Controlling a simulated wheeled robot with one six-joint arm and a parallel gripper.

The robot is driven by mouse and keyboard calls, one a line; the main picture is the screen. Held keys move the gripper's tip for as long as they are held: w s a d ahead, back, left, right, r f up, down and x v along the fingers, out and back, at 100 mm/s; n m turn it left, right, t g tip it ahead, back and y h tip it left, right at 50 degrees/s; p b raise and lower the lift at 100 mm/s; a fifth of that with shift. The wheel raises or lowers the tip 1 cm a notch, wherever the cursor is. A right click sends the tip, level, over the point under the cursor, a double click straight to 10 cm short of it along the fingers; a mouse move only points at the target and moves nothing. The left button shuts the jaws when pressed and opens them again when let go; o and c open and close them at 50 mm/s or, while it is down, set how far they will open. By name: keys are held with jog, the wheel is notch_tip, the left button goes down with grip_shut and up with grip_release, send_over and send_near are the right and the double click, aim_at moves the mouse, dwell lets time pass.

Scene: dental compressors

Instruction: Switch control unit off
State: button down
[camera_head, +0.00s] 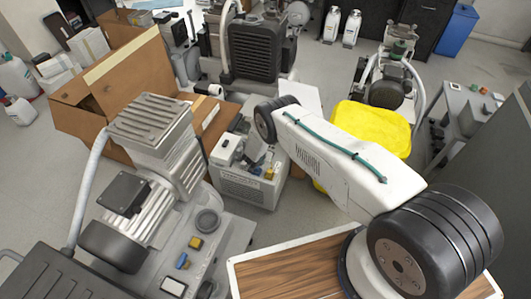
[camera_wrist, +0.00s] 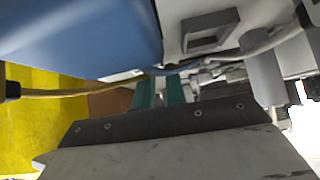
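A light grey box (camera_head: 240,188) with a vented front stands on the floor near the middle of the head view. Small blue and yellow parts sit on its top; it may be the control unit, but no label is readable. My arm reaches over it from the right, and my gripper is mostly hidden there. In the wrist view the two green fingers of my gripper (camera_wrist: 159,93) stand apart with a narrow gap and nothing seen between them. Beyond them are a grey housing (camera_wrist: 212,32) with a square recess and a large blue surface (camera_wrist: 75,35). No switch can be made out.
A large compressor (camera_head: 150,180) stands at left, with a cardboard box (camera_head: 125,80) behind it. A yellow container (camera_head: 370,127) is right of the grey box. Cables (camera_wrist: 270,42) cross close to the fingers. Open floor (camera_head: 325,75) shows at the back.

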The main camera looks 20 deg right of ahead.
jog(key=shift+s+d+f, duration=0.25)
jog(key=shift+d+f, duration=0.1)
jog(key=shift+s+d+f, duration=0.1)
jog(key=shift+s+d, duration=0.4)
jog(key=shift+d, duration=0.1)
jog(key=shift+d+r, duration=0.1)
jog(key=shift+r, duration=0.35)
jog(key=r, duration=0.3)
jog(key=shift+w+a+r, duration=0.15)
jog(key=shift+w+a, duration=0.25)
jog(key=w+v, duration=0.1)
jog(key=v, duration=0.9)
jog(key=shift+s+a+r, duration=0.2)
jog(key=shift+a+r, duration=0.2)
jog(key=shift+a, duration=0.1)
